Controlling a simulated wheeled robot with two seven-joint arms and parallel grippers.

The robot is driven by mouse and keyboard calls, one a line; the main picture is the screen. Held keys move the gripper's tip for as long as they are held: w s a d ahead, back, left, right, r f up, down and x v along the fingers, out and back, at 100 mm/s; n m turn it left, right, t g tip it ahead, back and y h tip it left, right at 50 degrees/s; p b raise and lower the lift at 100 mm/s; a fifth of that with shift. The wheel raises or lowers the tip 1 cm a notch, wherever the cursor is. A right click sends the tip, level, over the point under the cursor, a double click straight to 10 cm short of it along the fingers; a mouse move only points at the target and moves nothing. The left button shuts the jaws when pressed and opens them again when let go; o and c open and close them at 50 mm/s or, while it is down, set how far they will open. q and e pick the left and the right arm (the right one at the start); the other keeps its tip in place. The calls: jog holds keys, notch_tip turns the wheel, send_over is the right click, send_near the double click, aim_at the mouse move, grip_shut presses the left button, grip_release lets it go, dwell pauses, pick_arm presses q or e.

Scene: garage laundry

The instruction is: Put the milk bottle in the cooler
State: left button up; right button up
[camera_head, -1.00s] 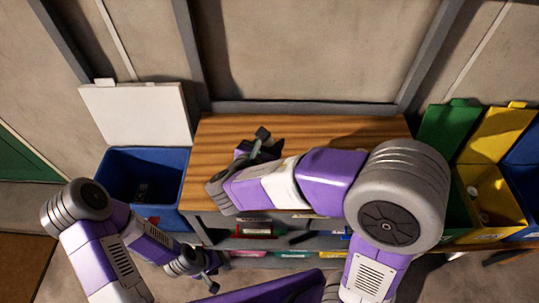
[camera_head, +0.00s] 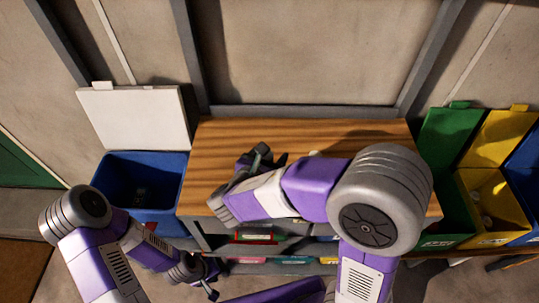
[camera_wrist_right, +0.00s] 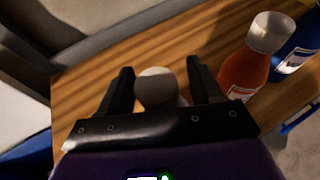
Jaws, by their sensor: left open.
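A pale round top, seemingly the milk bottle's (camera_wrist_right: 156,87), shows between the fingers of my right gripper (camera_wrist_right: 160,80) in the right wrist view. The fingers are apart, with a narrow gap at each side of it; the bottle's body is hidden below. In the head view my right gripper (camera_head: 256,160) is over the left part of the table, and the bottle cannot be made out. My left gripper (camera_head: 208,282) is open and empty, low in front of the table.
A red bottle (camera_wrist_right: 243,72) with a white cap and a blue bottle (camera_wrist_right: 293,58) stand right of my right gripper on the wooden table (camera_head: 225,140). Green (camera_head: 445,215) and yellow (camera_head: 490,205) bins stand to the right. Shelves with several items are below the tabletop.

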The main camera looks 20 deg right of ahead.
jog(key=shift+r, duration=0.1)
jog(key=shift+s+a+r, duration=0.15)
jog(key=shift+a+r, duration=0.05)
jog(key=shift+r, duration=0.05)
jog(key=p+v, duration=0.2)
jog(key=v, duration=0.9)
jog(key=shift+s+p, duration=0.25)
jog(key=shift+p, duration=0.15)
